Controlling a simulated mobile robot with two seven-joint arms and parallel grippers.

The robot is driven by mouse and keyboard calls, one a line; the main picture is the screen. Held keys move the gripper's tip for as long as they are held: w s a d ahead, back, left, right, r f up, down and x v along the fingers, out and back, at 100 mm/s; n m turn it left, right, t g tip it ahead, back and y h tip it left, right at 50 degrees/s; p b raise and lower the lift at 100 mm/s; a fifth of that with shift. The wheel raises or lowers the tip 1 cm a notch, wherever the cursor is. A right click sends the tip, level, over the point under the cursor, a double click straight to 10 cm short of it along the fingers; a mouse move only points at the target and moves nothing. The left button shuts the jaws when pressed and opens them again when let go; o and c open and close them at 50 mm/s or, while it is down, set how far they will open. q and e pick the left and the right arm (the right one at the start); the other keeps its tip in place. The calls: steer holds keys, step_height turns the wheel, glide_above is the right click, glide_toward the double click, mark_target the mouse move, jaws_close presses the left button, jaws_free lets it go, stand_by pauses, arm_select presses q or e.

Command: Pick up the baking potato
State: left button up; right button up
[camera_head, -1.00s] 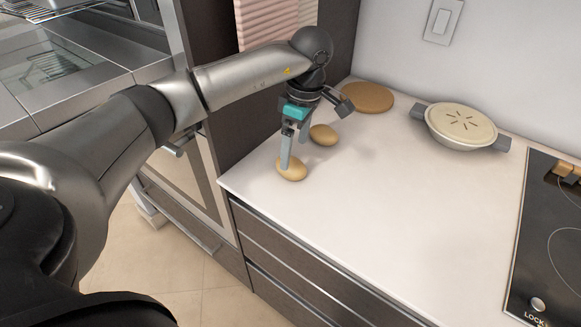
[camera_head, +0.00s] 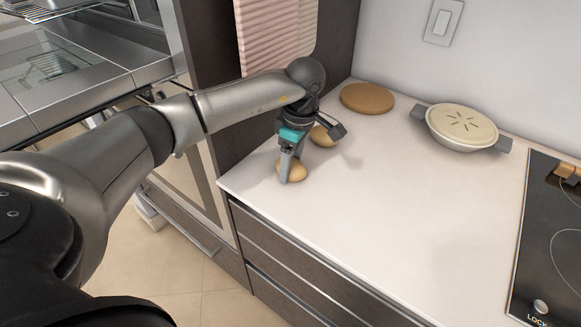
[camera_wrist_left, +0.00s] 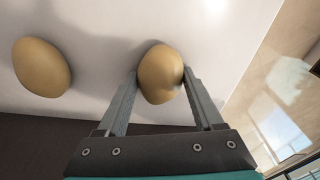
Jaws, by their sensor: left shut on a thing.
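One tan baking potato (camera_head: 297,172) is at the left end of the white counter, near its front edge. My left gripper (camera_head: 285,180) reaches down onto it and is shut on it. In the left wrist view this potato (camera_wrist_left: 160,73) sits between the two fingertips (camera_wrist_left: 162,80), one on each side, over the counter. A second potato (camera_head: 324,136) lies on the counter just behind, partly hidden by the wrist. It also shows apart at the left of the left wrist view (camera_wrist_left: 41,67). My right gripper is not in view.
A round wooden board (camera_head: 367,98) lies at the back of the counter. A lidded pot (camera_head: 462,127) stands to its right, and a black cooktop (camera_head: 550,225) is at the far right. An oven cabinet is at the left. The middle counter (camera_head: 420,200) is clear.

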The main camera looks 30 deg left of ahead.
arm_select(q)
steer(key=c, duration=0.9)
